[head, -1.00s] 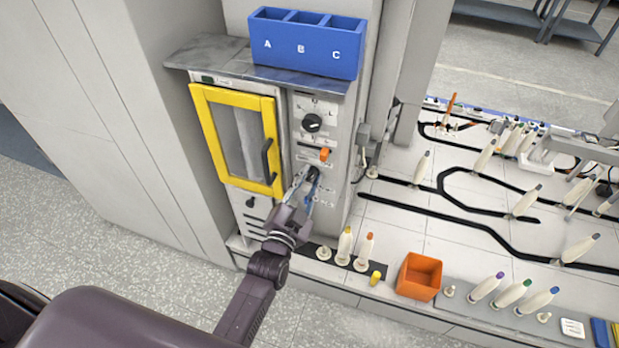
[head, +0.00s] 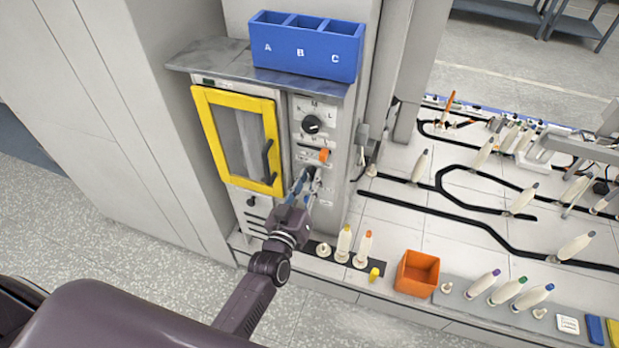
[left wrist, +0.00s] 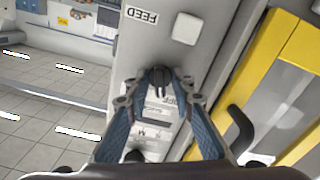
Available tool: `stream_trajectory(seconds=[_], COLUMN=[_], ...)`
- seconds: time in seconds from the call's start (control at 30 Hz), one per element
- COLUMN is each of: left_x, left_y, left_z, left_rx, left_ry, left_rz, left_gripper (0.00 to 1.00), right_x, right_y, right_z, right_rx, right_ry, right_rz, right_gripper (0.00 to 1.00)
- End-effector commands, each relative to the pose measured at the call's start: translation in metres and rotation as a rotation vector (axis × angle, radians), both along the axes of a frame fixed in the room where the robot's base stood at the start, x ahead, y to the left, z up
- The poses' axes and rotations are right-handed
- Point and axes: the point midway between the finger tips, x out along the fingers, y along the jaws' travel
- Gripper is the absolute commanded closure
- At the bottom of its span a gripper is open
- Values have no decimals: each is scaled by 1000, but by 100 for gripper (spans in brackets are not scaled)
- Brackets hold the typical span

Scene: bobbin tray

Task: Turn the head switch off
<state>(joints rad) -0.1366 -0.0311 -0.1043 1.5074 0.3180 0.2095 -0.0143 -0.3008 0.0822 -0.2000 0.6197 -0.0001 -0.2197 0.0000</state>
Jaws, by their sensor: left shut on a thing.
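In the head view my left gripper (head: 306,178) reaches up to the panel and mostly hides the knob. An OFF label, partly hidden by a finger, and an upside-down FEED label show near it in the left wrist view. The knob's exact setting cannot be read. My right gripper is not in view.
A larger black dial (head: 312,124) is above the orange lever. A yellow-framed door (head: 203,130) with a dark handle is just left of the panel. Bobbins, an orange bin (head: 417,273) and a blue A-B-C tray (head: 305,62) stand around.

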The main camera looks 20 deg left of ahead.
Motion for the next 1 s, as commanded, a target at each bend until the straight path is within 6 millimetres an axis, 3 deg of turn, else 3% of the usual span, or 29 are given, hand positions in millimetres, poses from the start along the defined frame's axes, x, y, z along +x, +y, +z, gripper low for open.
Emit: stream_trajectory(seconds=[0.5, 1.0], left_x=[0, 0], left_y=[0, 0], left_z=[-1, 0], left_rx=[-320, -373], left_ry=[12, 14], left_rz=[0, 1], left_gripper=[100, 100], right_x=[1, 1], right_y=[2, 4], right_z=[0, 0], right_rx=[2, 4], right_ry=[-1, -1], right_rz=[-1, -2], right_gripper=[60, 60])
